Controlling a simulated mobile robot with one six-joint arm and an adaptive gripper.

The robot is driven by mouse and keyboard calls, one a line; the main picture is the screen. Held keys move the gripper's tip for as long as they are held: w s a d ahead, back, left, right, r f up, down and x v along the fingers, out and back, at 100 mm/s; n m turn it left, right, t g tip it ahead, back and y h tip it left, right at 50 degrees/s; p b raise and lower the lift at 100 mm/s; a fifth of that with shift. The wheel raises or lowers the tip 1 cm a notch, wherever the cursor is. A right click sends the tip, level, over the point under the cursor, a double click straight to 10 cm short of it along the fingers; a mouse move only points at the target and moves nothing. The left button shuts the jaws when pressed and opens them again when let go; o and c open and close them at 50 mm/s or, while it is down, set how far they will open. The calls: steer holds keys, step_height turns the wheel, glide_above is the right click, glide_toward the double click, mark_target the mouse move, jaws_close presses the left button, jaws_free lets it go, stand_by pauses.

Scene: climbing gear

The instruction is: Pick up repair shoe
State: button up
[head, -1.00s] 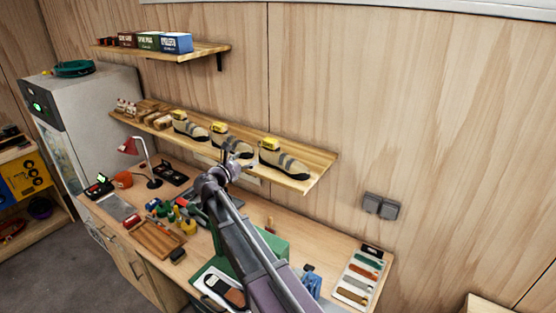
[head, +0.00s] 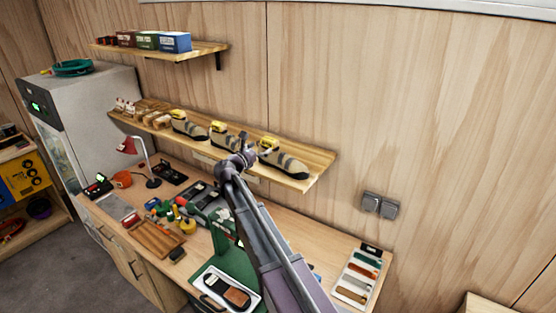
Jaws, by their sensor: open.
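Three beige shoes with dark stripes and yellow tags stand in a row on the middle wall shelf (head: 318,167): a left shoe (head: 190,129), a middle shoe (head: 222,141) and a right shoe (head: 284,163). I cannot tell which one is the repair shoe. My gripper (head: 254,145) is open and empty. It appears in front of the shelf between the middle and right shoes, close to the toe of the middle one and the heel of the right one. It covers part of the middle shoe. Whether it touches either shoe is unclear.
Below is a workbench (head: 335,235) with a green machine (head: 228,225), hand tools, a red lamp (head: 128,145) and a tray of coloured strips (head: 357,277). Small boxes (head: 175,42) stand on the upper shelf. The shelf's right end is bare.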

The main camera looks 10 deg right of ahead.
mark_target(266, 142)
steer(key=shift+w, duration=0.1)
steer(key=shift+r+p+x, duration=0.15)
steer(key=shift+p+x, duration=0.05)
steer(key=shift+x, duration=1.1)
steer(key=shift+r+p+x, duration=0.15)
steer(key=shift+x, duration=1.1)
steer(key=shift+d, duration=0.1)
steer(key=c, duration=1)
steer(key=shift+r, duration=0.2)
step_height(266, 142, up, 4)
steer(key=p, duration=0.4)
steer(key=shift+f, duration=0.15)
steer(key=s, duration=0.5)
steer(key=s+a, duration=0.1)
steer(key=s, duration=0.4)
steer(key=s+r+p, duration=0.1)
steer(key=s, duration=0.5)
steer(key=shift+s+a, duration=0.1)
steer(key=shift+a, duration=0.05)
